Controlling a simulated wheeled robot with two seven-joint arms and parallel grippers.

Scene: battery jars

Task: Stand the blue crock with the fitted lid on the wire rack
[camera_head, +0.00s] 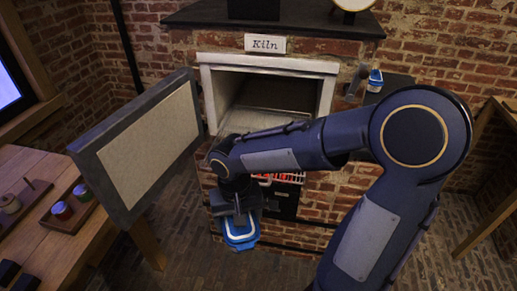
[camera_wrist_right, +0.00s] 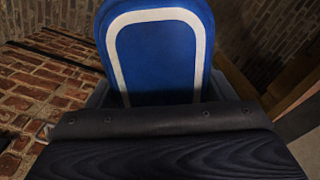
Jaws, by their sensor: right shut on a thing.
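My right gripper (camera_head: 237,212) is shut on a blue thing with a white outline (camera_head: 240,236), held low in front of the kiln. In the right wrist view the same blue thing with its rounded white band (camera_wrist_right: 160,45) rises beyond the gripper's dark edge. I cannot tell whether it is a crock or has a lid. Another small blue and white thing (camera_head: 375,80) is on the dark ledge right of the kiln. A pale wire grid with red behind it (camera_head: 290,178) shows below the kiln opening, partly hidden by my right arm; I cannot tell whether it is the wire rack. My left gripper is not in view.
The kiln (camera_head: 268,62) is open, with its thick door (camera_head: 150,150) swung out to the left. The brick floor between is clear. A wooden table edge is at right.

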